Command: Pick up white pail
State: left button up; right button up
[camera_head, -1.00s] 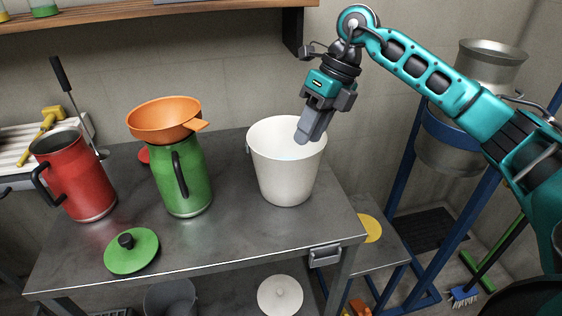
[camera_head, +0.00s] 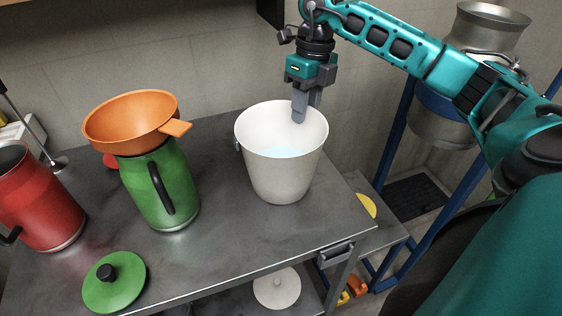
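The white pail (camera_head: 280,178) stands upright on the grey metal table, open at the top, with something pale blue inside it. A small grey ear shows on its left side. My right gripper (camera_head: 306,112) points down at the pail's far right rim. One finger hangs inside the mouth; the other appears to be behind the rim, its tip hidden. The fingers look apart, with the rim between them; contact cannot be told. My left gripper is out of view.
Left of the pail stand a green jug (camera_head: 160,188) topped by an orange funnel (camera_head: 130,122), and a red jug (camera_head: 38,200). A green lid (camera_head: 114,288) lies near the table's (camera_head: 225,245) front edge. A steel can (camera_head: 445,125) in a blue frame stands right.

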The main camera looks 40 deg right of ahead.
aim_at(304, 126)
jog(key=shift+s+a+f, duration=0.1)
jog(key=shift+f, duration=2.65)
jog(key=shift+c, duration=0.4)
grip_shut()
jog(key=shift+r, duration=0.2)
